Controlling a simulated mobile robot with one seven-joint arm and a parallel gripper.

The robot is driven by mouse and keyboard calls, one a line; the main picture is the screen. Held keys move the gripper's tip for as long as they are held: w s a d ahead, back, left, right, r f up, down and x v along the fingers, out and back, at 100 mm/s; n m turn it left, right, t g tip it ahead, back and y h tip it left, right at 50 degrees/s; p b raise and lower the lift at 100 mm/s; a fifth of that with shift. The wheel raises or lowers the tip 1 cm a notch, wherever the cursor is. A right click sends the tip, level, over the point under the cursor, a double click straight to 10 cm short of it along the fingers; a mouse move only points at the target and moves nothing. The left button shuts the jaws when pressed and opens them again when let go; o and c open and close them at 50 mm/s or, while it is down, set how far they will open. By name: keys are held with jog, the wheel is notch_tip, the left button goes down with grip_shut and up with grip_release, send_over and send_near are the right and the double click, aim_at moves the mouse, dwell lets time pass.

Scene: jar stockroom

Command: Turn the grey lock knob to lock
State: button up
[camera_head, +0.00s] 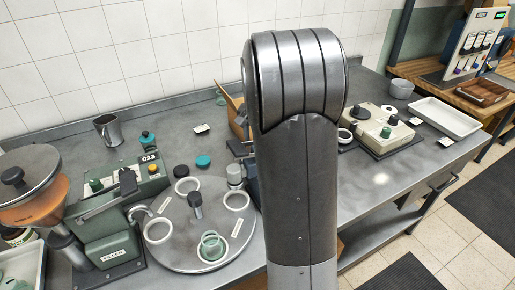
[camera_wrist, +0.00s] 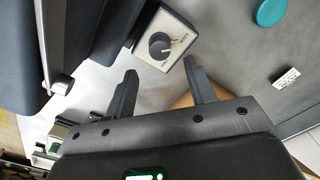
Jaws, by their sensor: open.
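The grey lock knob (camera_wrist: 161,46) shows in the wrist view, on a pale plate (camera_wrist: 179,58) with dark lettering beside it. The knob is round and dark with a lighter pointer mark, which points toward the lettering. My gripper (camera_wrist: 160,66) is open in the wrist view, with two dark fingers apart and nothing between them. The knob lies beyond the fingertips, roughly in line with the gap; no contact shows. In the head view my arm hides the gripper, and I cannot make out the knob there.
The round turntable (camera_head: 188,228) with white rings is left of my arm. A green machine (camera_head: 113,235) stands farther left. A beige unit (camera_head: 382,132) and a white tray (camera_head: 444,118) are at right. A teal disc (camera_wrist: 271,11) and a small label card (camera_wrist: 287,78) lie at right in the wrist view.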

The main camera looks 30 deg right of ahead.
notch_tip(320, 180, up, 5)
dwell(0.5)
jog(key=s+a+r+n+t+y, duration=0.1)
jog(key=s+a+r+n, duration=0.2)
jog(key=a, duration=0.7)
jog(key=s+a+r+n+t, duration=0.15)
jog(key=a+r, duration=0.25)
jog(key=a, duration=0.5)
jog(key=s+d+f+n+t, duration=0.1)
jog(key=s+n, duration=0.1)
jog(key=s, duration=0.8)
jog(key=s+d+f+n+t+h, duration=0.1)
jog(key=s+t, duration=0.1)
jog(key=s, duration=0.9)
jog(key=shift+s+f+n, duration=0.2)
jog(key=shift+f+n, duration=0.05)
jog(key=shift+n, duration=0.1)
